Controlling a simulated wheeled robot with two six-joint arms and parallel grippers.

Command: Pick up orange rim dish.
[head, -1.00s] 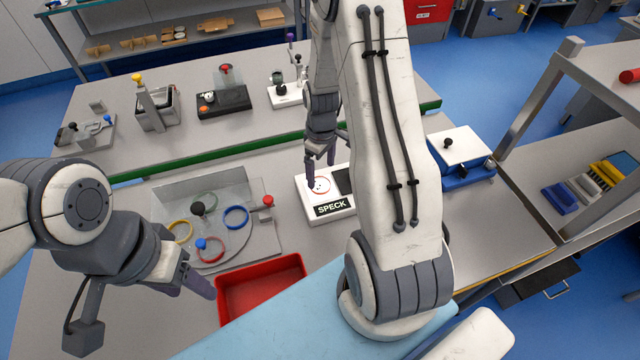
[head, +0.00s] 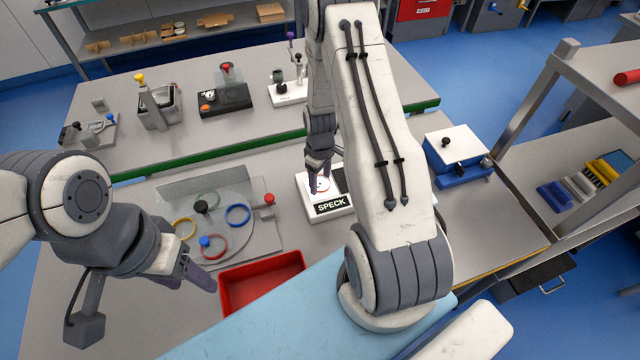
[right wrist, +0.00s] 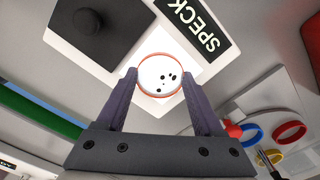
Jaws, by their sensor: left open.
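The orange rim dish (right wrist: 160,75) is round and clear with a few dark specks in it. It lies over the bright lit square of the white SPECK box (head: 333,210); it also shows in the head view (head: 323,185), partly hidden by my fingers. My right gripper (head: 318,183) is down at the dish. In the right wrist view its two purple fingers (right wrist: 159,82) stand on either side of the rim, very close to it; whether they press on it I cannot tell. My left gripper (head: 195,272) is open and empty, left of the red tray.
A red tray (head: 228,292) stands in front of the SPECK box. To its left a grey plate (head: 262,240) holds yellow, green, blue and red rings and a black knob. A blue box with a white lid (head: 458,147) stands at the right. My right arm hides part of the bench.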

